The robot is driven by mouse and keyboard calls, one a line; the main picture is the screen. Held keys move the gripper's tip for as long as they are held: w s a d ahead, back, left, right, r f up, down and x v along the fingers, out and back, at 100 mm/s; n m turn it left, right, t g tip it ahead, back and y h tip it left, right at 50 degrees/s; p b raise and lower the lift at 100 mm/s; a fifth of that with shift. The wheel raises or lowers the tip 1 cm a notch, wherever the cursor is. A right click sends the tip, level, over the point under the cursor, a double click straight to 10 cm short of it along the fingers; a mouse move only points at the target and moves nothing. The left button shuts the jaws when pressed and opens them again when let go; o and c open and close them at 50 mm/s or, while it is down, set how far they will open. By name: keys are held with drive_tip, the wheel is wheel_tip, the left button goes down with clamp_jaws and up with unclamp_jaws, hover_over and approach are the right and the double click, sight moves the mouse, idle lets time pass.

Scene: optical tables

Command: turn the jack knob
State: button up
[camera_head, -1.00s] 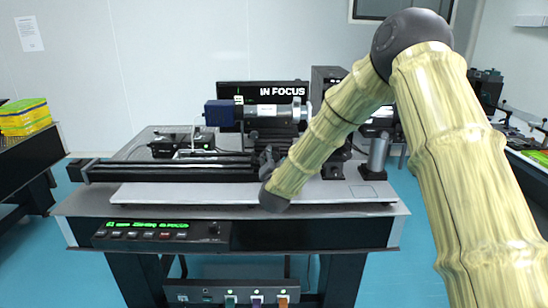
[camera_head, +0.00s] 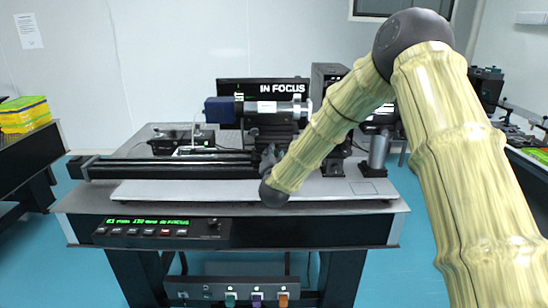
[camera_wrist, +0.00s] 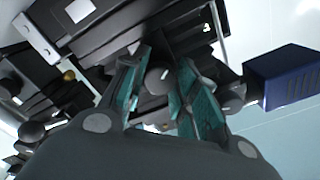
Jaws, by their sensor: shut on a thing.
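The jack knob (camera_wrist: 157,80) is a small rounded grey knob in the wrist view, between the teal-padded fingers of my gripper (camera_wrist: 164,66). The fingers are closed in on it from both sides, and my gripper is shut on it. In the head view my gripper (camera_head: 268,158) shows only as a small dark shape at the middle of the stage, below the optical barrel (camera_head: 268,107). The knob is hidden there. The monitor (camera_head: 282,89) behind reads "IN FOCUS".
A long black rail (camera_head: 165,168) runs to the left of my gripper. A control panel (camera_head: 160,232) with a green display is on the table's front. A metal post (camera_head: 377,152) stands to the right. The blue-ended housing (camera_wrist: 285,77) is close by in the wrist view.

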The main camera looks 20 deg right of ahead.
drive_tip(key=shift+m+b, duration=0.4)
drive_tip(key=o, duration=1)
drive_tip(key=v, duration=1.2)
